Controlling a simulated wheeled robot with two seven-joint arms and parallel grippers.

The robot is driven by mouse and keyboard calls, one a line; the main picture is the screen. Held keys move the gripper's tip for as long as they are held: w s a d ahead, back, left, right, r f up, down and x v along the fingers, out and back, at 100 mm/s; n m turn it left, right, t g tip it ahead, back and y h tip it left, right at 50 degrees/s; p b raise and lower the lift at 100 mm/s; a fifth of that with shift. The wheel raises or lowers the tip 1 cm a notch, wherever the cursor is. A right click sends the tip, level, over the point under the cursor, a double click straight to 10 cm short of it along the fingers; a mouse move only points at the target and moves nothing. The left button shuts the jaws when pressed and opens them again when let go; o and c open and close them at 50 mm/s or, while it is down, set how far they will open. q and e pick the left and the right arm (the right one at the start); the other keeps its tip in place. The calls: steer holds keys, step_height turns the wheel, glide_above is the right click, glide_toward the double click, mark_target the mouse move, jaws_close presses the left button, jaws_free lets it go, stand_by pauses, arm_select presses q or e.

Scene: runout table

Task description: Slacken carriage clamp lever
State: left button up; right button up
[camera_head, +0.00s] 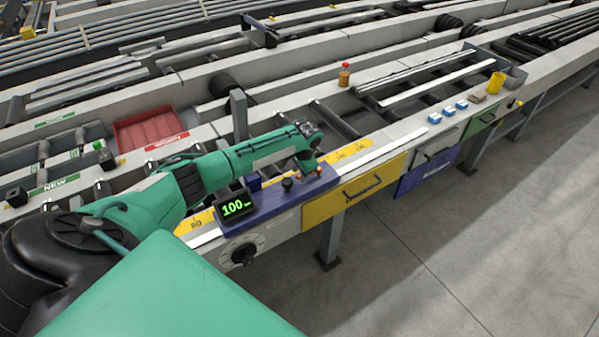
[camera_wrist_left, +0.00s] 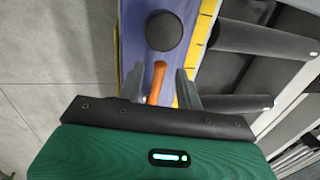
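The blue-purple carriage (camera_head: 300,200) sits on the rail at the front edge of the runout table, with a black round knob (camera_head: 287,183) on top. The orange clamp lever (camera_wrist_left: 157,83) shows in the left wrist view, beside the knob (camera_wrist_left: 163,30); in the head view only a small orange bit shows by my gripper. My left gripper (camera_head: 309,164) points down over the carriage's right end. In the left wrist view its two grey fingers (camera_wrist_left: 161,84) are apart, with the lever between them. Whether a finger touches the lever I cannot tell. My right gripper is not in view.
A display (camera_head: 236,207) reading 100 stands left on the carriage, above a dial handwheel (camera_head: 243,253). A yellow drawer (camera_head: 356,190) is to the right. An upright grey post (camera_head: 239,115) stands behind my arm.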

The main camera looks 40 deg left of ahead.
arm_select(q)
steer(key=shift+a+f, duration=0.15)
steer(key=shift+f, duration=0.7)
steer(key=shift+w, duration=0.1)
jaws_close()
